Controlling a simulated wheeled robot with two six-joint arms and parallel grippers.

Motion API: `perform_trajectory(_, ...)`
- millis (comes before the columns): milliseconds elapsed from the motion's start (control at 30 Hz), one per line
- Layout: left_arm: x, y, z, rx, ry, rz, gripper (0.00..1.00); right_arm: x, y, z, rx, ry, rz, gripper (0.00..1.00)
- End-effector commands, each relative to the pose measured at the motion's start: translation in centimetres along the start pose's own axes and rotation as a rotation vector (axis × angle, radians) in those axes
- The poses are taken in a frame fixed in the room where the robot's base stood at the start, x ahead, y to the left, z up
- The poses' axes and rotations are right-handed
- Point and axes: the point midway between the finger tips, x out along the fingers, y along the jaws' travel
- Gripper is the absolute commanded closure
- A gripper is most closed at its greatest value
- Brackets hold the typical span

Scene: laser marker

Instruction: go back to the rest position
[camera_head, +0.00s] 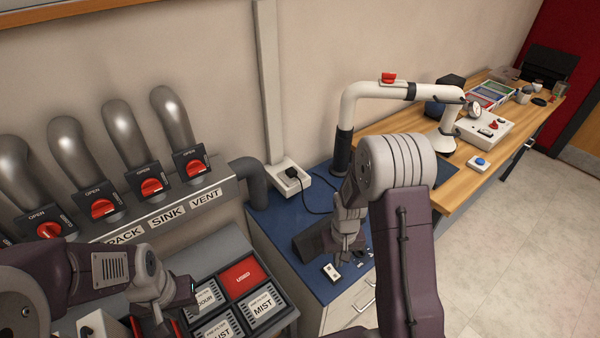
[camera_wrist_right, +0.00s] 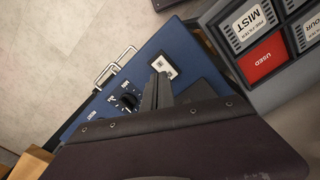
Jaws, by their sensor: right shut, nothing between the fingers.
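My right arm reaches over the blue bench (camera_head: 285,225) in the head view. My right gripper (camera_head: 345,248) points down above a dark unit on that bench. In the right wrist view its fingers (camera_wrist_right: 158,88) are together and hold nothing. They are close to a white switch plate (camera_wrist_right: 163,65) and a black dial (camera_wrist_right: 128,100); in this view I cannot tell whether they touch anything. My left gripper (camera_head: 178,296) is at the lower left, beside the filter compartments. Its fingertips are not clear.
A grey rack holds a red USED compartment (camera_head: 243,277) and labelled filter cartridges (camera_head: 263,306). Several pipes with red valve knobs (camera_head: 104,208) stand behind my left arm. A white extraction arm (camera_head: 375,92) arches over the wooden table (camera_head: 475,150). Open floor lies at right.

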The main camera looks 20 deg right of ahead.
Motion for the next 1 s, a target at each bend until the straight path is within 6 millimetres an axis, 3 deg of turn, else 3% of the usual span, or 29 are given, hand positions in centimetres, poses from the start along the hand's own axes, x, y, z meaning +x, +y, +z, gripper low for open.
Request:
perform_trajectory(133, 0.0, 0.0, 0.0, 0.000, 0.000, 0.000, 0.67, -1.2, -0.6, -0.9, -0.019, 0.036, -0.001, 1.00)
perform_trajectory(233, 0.0, 0.0, 0.0, 0.000, 0.000, 0.000, 0.67, -5.3, -2.1, -1.7, -0.062, 0.134, -0.006, 1.00)
perform_trajectory(300, 0.0, 0.0, 0.0, 0.000, 0.000, 0.000, 0.67, -8.2, -3.2, -0.3, -0.091, 0.179, -0.013, 1.00)
perform_trajectory(433, 0.0, 0.0, 0.0, 0.000, 0.000, 0.000, 0.67, -10.8, -4.2, 4.2, -0.122, 0.195, -0.026, 1.00)
perform_trajectory(500, 0.0, 0.0, 0.0, 0.000, 0.000, 0.000, 0.67, -10.8, -4.1, 6.9, -0.122, 0.164, -0.028, 1.00)
perform_trajectory(600, 0.0, 0.0, 0.0, 0.000, 0.000, 0.000, 0.67, -10.1, -3.8, 8.9, -0.112, 0.111, -0.025, 1.00)
perform_trajectory(1000, 0.0, 0.0, 0.0, 0.000, 0.000, 0.000, 0.67, -10.0, -3.7, 9.1, -0.108, 0.101, -0.025, 1.00)
